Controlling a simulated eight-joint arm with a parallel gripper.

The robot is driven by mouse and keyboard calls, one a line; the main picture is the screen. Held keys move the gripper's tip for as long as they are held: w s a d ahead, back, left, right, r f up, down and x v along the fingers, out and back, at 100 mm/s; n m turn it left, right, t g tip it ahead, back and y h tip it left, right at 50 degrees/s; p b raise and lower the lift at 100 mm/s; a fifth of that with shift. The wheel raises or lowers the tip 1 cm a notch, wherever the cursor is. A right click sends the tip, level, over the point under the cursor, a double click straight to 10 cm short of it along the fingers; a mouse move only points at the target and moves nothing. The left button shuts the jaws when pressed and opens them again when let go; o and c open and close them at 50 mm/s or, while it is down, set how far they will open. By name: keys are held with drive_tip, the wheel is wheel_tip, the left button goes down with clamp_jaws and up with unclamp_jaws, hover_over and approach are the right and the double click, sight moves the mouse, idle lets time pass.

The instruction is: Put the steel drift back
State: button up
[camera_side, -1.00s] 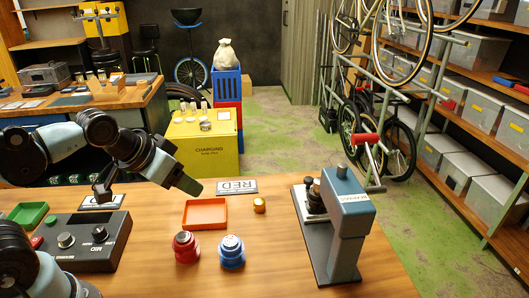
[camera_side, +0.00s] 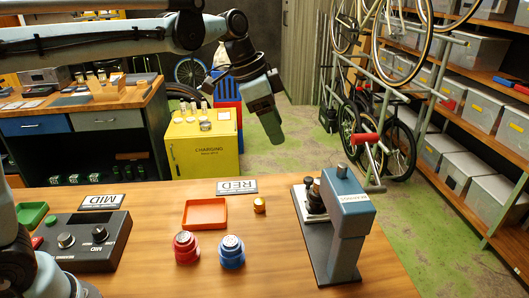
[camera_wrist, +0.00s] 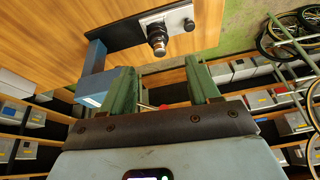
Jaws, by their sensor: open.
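My gripper (camera_side: 272,132) hangs from my arm above the far side of the bench, left of the press. In the wrist view its two green fingers (camera_wrist: 162,88) are apart with nothing between them. The blue-grey press (camera_side: 348,215) stands at the bench's right on a dark base plate. Small dark cylindrical pieces (camera_side: 314,197) stand upright on that plate beside the press column. I cannot tell for certain which piece is the steel drift.
An orange tray (camera_side: 205,225), a brass piece (camera_side: 259,205), a red knob-like part (camera_side: 186,247) and a blue one (camera_side: 231,252) stand left of the press. A control box (camera_side: 90,262), a green tray (camera_side: 30,226) and MID and RED cards lie left and behind. The front middle bench is clear.

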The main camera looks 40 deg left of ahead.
drive_tip(key=w+d+f+m+g+h, duration=0.1)
drive_tip(key=w+d+f+m+g, duration=0.1)
drive_tip(key=w+d+m, duration=0.25)
hover_over(318, 180)
drive_tip(key=a, duration=0.1)
drive_tip(key=f, duration=0.6)
drive_tip(key=shift+s+a+f, duration=0.1)
drive_tip(key=shift+s+a, duration=0.05)
drive_tip(key=shift+s, duration=0.05)
drive_tip(key=shift+a+x, duration=0.15)
drive_tip(key=shift+x, duration=1.15)
drive_tip(key=shift+a+x, duration=0.1)
drive_tip(key=shift+x, duration=1.15)
drive_tip(key=shift+f+n, duration=0.15)
drive_tip(key=shift+n, duration=0.1)
clamp_jaws()
